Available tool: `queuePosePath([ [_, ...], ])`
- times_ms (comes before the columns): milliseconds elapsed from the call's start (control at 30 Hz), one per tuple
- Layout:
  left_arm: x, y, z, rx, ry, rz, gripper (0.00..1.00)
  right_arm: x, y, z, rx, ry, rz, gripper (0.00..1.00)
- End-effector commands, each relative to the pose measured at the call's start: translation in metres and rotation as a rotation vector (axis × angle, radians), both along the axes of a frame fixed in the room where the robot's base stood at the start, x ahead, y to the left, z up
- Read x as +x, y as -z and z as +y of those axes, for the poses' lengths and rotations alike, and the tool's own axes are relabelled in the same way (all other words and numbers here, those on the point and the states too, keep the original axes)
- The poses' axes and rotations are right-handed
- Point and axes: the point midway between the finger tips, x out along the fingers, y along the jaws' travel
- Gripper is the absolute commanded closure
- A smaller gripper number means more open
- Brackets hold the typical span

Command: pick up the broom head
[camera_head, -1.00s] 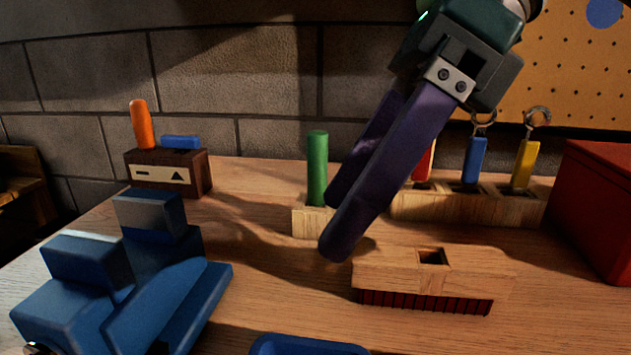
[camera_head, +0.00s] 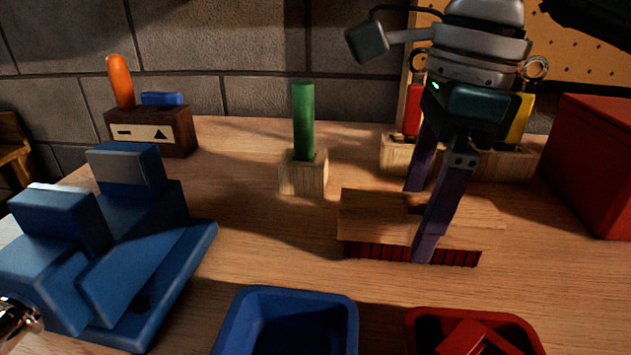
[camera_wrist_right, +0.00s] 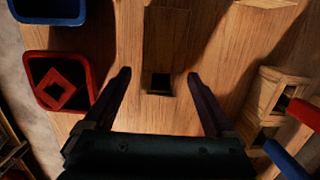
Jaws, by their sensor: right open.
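The broom head (camera_head: 372,218) is a pale wooden block with a square hole on top and dark red bristles below. It lies on the wooden bench, bristles down. My right gripper (camera_head: 421,222) is open and points down over it, one finger on the near side and the other toward the far side. In the right wrist view the broom head (camera_wrist_right: 168,35) lies between the two fingers (camera_wrist_right: 159,75), with a visible gap on each side. My left gripper is not in view.
A green handle (camera_head: 303,120) stands in a wooden block behind. A tool rack (camera_head: 396,155) is close behind my gripper; a red box (camera_head: 592,165) is right. Blue (camera_head: 230,325) and red (camera_head: 412,335) bins are in front, a blue vise-like object (camera_head: 165,270) left.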

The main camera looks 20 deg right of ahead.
Motion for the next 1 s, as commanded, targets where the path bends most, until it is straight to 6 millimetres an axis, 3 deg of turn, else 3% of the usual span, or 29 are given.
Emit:
queuePosePath([
  [267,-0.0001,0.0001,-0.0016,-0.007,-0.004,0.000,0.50,0.0003,0.0042,0.0008,0.001,0.000,-0.001,0.10],
  [1000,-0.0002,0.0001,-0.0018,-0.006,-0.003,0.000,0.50,0.0003,0.0037,0.0007,0.001,0.000,-0.001,0.93],
])
